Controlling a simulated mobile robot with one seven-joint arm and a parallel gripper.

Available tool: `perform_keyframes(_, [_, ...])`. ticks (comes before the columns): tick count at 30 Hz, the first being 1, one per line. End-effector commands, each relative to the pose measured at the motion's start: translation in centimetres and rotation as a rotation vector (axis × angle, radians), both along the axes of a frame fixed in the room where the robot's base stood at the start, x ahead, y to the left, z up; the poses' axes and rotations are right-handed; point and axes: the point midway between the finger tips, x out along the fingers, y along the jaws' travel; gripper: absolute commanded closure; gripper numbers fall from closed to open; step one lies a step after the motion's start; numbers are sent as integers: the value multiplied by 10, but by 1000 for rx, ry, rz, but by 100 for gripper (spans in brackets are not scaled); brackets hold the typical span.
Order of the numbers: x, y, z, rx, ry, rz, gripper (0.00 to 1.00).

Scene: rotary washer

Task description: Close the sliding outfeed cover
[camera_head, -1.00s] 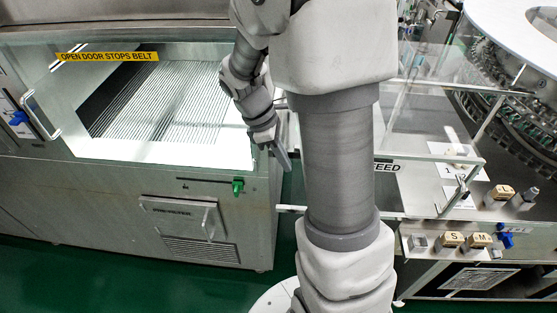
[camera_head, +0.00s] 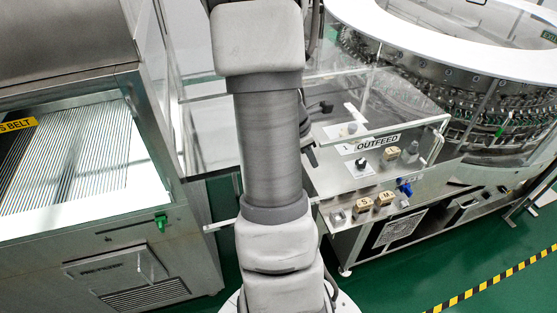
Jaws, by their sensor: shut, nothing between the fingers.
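The outfeed cover (camera_head: 422,122) is a clear panel with a pale edge bar, right of centre. A white label reading OUTFEED (camera_head: 378,143) shows at its front. Because it is transparent, I cannot tell exactly how far it stands open. My gripper (camera_head: 313,157) shows just right of my upright arm link, near the left end of the clear panel. It is shut and empty. Most of the wrist is hidden behind my arm, and I cannot tell whether the fingertips touch the panel.
A steel cabinet (camera_head: 120,235) with a ribbed belt (camera_head: 70,155) and green knob (camera_head: 161,222) stands left. A control shelf with several knobs and a blue switch (camera_head: 404,188) lies below the cover. The round washer (camera_head: 440,75) is behind. Green floor (camera_head: 400,275) is clear at front right.

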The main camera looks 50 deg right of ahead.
Motion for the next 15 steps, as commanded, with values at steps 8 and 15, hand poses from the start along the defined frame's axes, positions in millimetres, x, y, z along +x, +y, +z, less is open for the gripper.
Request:
perform_keyframes(8, [-27, -41, 2, -1, -1, -3, 100])
perform_keyframes(15, [-34, -52, 0, -1, -2, 0, 100])
